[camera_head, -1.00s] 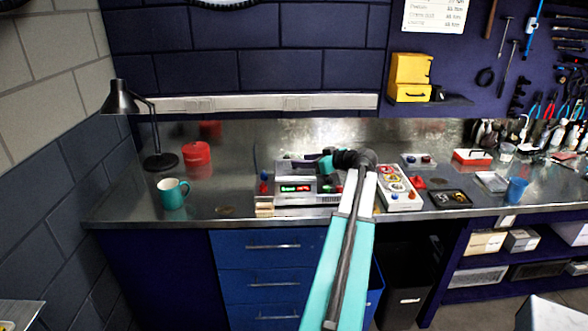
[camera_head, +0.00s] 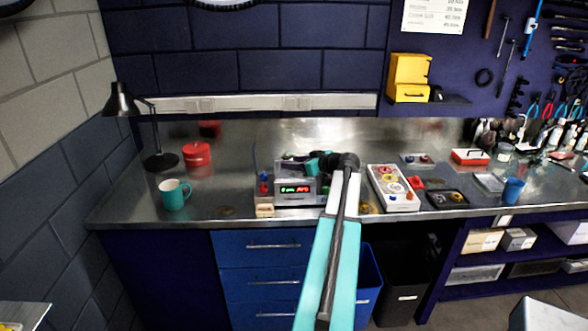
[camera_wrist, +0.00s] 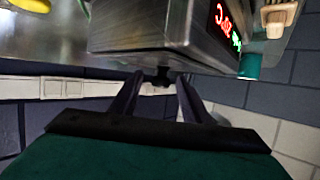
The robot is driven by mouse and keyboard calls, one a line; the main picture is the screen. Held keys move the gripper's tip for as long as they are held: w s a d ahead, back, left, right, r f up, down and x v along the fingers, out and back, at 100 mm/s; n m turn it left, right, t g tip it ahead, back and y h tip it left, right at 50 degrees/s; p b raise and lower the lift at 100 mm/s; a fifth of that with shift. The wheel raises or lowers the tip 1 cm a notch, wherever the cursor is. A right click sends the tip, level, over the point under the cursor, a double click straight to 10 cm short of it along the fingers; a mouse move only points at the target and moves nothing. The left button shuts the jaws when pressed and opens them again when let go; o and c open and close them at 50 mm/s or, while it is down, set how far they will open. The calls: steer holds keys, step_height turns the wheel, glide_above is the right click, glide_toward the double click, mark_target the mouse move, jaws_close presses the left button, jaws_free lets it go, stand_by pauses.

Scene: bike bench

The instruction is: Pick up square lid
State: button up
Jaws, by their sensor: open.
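I cannot make out the square lid for certain. My gripper (camera_wrist: 158,80) is open in the wrist view, its two dark fingers pointing at the side of a grey metal box with a red and green display (camera_wrist: 165,25). A small dark piece shows between the fingertips; I cannot tell whether it belongs to the box or is a separate thing. In the head view the display box (camera_head: 294,191) stands on the bench, with my wrist above its right side. My arm partly hides the box's top and right side. Nothing is visibly held.
A white panel with coloured knobs (camera_head: 394,188) lies right of the box. A teal mug (camera_head: 174,194), a red tin (camera_head: 196,154) and a black lamp (camera_head: 160,161) stand to the left. A small wooden block (camera_head: 264,211) sits by the front edge. The bench between mug and box is mostly clear.

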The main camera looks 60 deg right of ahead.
steer(key=shift+c, duration=0.5)
jaws_close()
steer(key=shift+r, duration=0.15)
steer(key=shift+r+b, duration=1.15)
steer(key=shift+r, duration=0.5)
steer(key=s+d+b, duration=0.1)
steer(key=s+b, duration=0.1)
steer(key=s, duration=0.6)
steer(key=s+d+r+b, duration=0.1)
steer(key=s+b, duration=0.1)
steer(key=s, duration=0.6)
steer(key=shift+d+r+b, duration=0.25)
steer(key=shift+b, duration=0.15)
